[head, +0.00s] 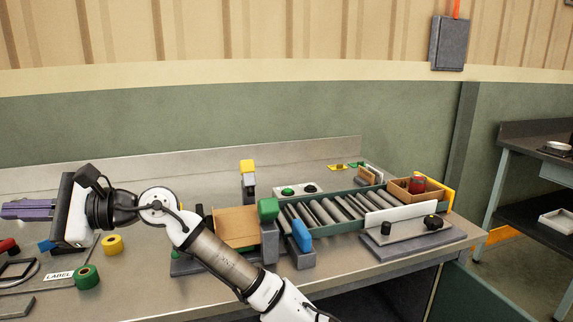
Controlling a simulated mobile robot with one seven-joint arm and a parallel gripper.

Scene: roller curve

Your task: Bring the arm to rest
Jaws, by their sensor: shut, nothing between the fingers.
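My arm reaches from the bottom of the head view up and to the left across the workbench (345,262). My gripper (28,209) is at the far left, turned sideways and pointing left. Its fingers look purple and lie together, with nothing seen between them. It is above the left part of the bench and clear of the roller conveyor. The left picture edge may cut off the fingertips.
A roller conveyor (335,211) curves across the bench, with a cardboard box (236,227) near my arm and an open brown box (416,190) at its far end. A yellow roll (112,244) and a green roll (87,277) lie below my gripper. A second table stands right.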

